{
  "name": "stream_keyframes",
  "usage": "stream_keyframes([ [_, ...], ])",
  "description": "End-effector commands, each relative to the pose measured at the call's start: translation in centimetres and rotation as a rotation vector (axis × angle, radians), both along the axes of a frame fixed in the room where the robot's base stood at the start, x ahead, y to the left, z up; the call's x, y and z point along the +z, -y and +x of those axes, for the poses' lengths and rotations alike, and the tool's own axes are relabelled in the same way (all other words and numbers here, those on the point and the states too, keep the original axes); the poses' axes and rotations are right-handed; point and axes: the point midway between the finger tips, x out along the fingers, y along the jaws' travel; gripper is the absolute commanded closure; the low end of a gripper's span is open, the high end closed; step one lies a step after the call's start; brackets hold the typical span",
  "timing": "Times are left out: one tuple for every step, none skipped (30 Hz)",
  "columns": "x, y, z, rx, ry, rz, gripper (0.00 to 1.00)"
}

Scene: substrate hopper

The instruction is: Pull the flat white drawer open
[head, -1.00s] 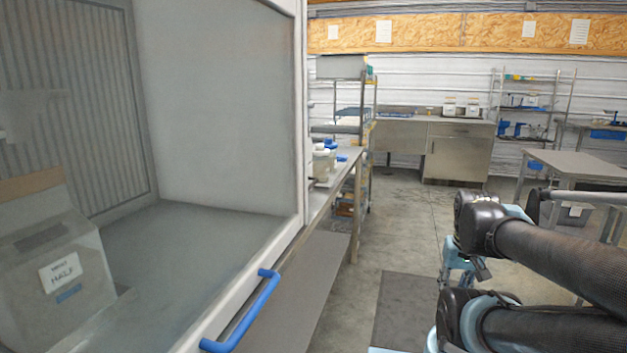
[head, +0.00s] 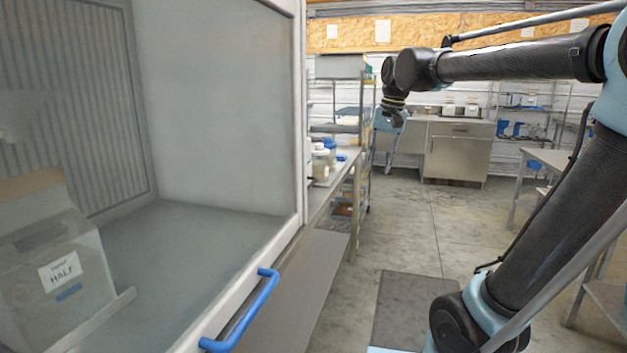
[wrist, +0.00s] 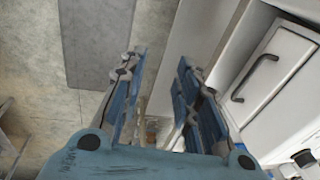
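A flat white drawer front (wrist: 283,65) with a dark bar handle (wrist: 255,78) shows at the right of the wrist view, on a white cabinet. The drawer looks shut. I cannot pick it out in the head view. My gripper (wrist: 160,72) has its two blue fingers spread apart with nothing between them. It is to the left of the handle in the wrist view and does not touch it. In the head view my gripper (head: 387,145) hangs raised in front of the back bench, small and partly blurred against it.
A large enclosure (head: 225,110) with a blue handle (head: 240,315) fills the left; a bin labelled HALF (head: 60,275) is inside. A side bench (head: 335,185) holds jars. A steel cabinet (head: 458,155) stands at the back. The floor (head: 420,245) in the middle is clear.

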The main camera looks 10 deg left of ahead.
Motion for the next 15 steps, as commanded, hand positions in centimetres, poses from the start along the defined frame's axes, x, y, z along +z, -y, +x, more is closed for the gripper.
stream_keyframes([
  [1.5,-2.2,0.9,0.005,-0.009,0.007,0.7],
  [2.2,-3.4,1.4,0.001,-0.016,0.011,0.7],
  [3.2,-5.0,2.0,-0.002,-0.024,0.016,0.7],
  [3.9,-6.2,2.3,-0.003,-0.03,0.02,0.7],
  [4.5,-7.4,2.6,-0.005,-0.036,0.023,0.7],
  [5.3,-8.9,2.9,-0.008,-0.045,0.028,0.7],
  [5.9,-10.0,3.2,-0.009,-0.05,0.032,0.7],
  [6.3,-11.1,3.3,-0.011,-0.056,0.033,0.7],
  [6.9,-12.3,3.6,-0.013,-0.063,0.036,0.7],
  [7.3,-13.2,3.7,-0.015,-0.068,0.038,0.7],
  [7.7,-14.0,3.8,-0.016,-0.072,0.039,0.7],
  [8.0,-14.9,3.8,-0.019,-0.077,0.041,0.7],
  [8.3,-15.6,3.9,-0.019,-0.08,0.042,0.7],
  [8.5,-16.0,3.9,-0.021,-0.083,0.043,0.7],
  [8.7,-16.6,4.0,-0.023,-0.086,0.045,0.7],
])
